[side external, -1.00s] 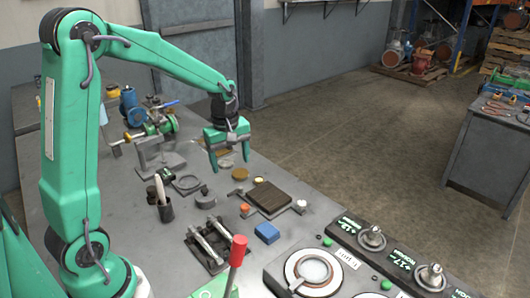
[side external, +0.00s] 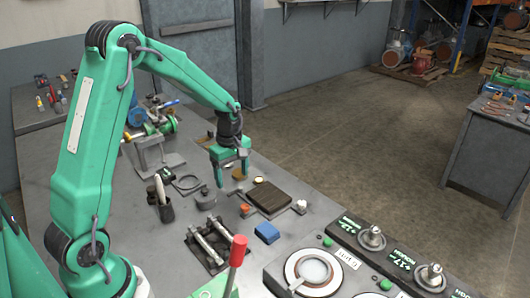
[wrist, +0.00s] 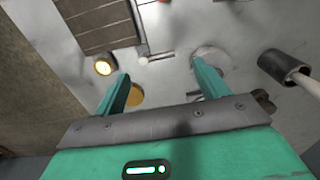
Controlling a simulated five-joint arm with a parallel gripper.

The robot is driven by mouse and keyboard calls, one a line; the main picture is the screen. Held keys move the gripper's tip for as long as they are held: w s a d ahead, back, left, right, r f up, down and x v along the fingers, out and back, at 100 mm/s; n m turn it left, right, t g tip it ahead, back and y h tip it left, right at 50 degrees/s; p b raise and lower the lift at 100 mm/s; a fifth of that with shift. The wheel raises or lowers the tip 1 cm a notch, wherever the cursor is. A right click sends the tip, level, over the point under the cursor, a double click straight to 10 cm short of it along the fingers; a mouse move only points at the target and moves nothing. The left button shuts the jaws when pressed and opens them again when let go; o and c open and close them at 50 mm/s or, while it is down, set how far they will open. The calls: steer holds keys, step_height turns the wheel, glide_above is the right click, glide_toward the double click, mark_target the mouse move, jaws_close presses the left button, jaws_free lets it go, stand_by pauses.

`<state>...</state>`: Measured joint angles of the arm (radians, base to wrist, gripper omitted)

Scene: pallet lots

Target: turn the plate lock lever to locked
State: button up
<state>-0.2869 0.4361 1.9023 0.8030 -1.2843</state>
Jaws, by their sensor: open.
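A lever with a red handle (side external: 238,250) stands upright at the front of the bench in the side view. Its green base (side external: 212,291) is cut off by the bottom edge. A dark ribbed plate (side external: 270,197) lies farther back in a fixture with an orange knob (side external: 244,208) and a pale knob (side external: 301,204). I cannot tell for sure which part is the plate lock lever. My gripper (side external: 231,178) is open and empty, above the bench behind and left of the plate. In the wrist view, my gripper's fingers (wrist: 160,67) are spread, with the plate (wrist: 92,24) at upper left.
A dark pen cup (side external: 167,212) and a round grey weight (side external: 205,199) stand left of the plate. A clamp with metal bars (side external: 210,245) and a blue block (side external: 267,232) lie in front. A panel with a round dial (side external: 314,270) fills the front right.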

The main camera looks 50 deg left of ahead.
steer(key=shift+f, duration=2.4)
steer(key=shift+s, duration=0.1)
steer(key=c, duration=0.8)
